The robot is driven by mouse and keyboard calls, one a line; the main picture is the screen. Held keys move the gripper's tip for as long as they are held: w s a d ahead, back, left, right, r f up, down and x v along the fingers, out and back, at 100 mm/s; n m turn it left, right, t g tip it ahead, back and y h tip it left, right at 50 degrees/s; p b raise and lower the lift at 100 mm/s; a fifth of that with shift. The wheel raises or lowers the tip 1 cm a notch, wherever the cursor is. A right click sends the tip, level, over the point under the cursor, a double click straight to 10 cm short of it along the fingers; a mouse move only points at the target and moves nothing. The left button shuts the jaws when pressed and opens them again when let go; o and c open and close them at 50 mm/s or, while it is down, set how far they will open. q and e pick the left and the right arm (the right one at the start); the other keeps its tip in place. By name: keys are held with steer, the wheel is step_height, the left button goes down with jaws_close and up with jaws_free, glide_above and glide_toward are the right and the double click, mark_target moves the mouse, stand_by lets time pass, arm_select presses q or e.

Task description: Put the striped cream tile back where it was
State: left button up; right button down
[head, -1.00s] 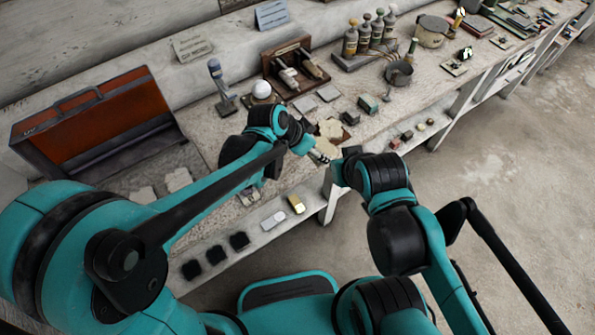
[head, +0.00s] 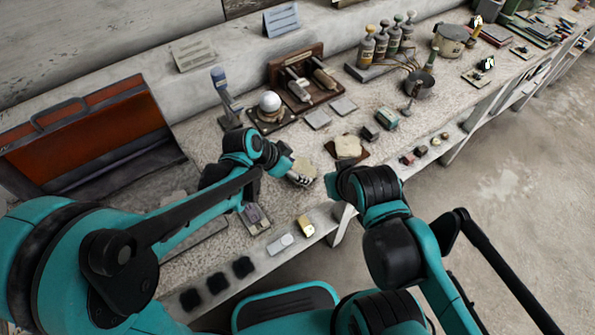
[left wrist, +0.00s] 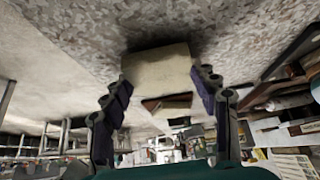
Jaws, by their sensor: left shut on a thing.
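A pale cream tile (head: 306,168) is held by my left gripper (head: 301,177) above the bench, to the left of the brown mat (head: 332,150). In the left wrist view the tile (left wrist: 158,72) sits between the two fingers of my left gripper (left wrist: 160,82); stripes on it cannot be made out. Another cream piece (head: 348,146) lies on the brown mat.
A white ball on a dark stand (head: 270,103) and a blue-topped tool (head: 222,90) stand behind the arm. Two grey plates (head: 318,119) and small blocks (head: 387,120) lie behind the mat. An open orange case (head: 88,135) is at left.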

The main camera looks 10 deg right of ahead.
arm_select(q)
steer(key=shift+w+d+f, duration=0.1)
steer(key=shift+f, duration=0.4)
steer(key=shift+r, duration=0.15)
steer(key=shift+a, duration=0.2)
steer(key=shift+f, duration=0.2)
steer(key=o, duration=1.3)
steer(key=shift+d, duration=0.1)
steer(key=shift+r, duration=0.1)
arm_select(e)
steer(key=shift+f, duration=0.35)
steer(key=shift+w, duration=0.1)
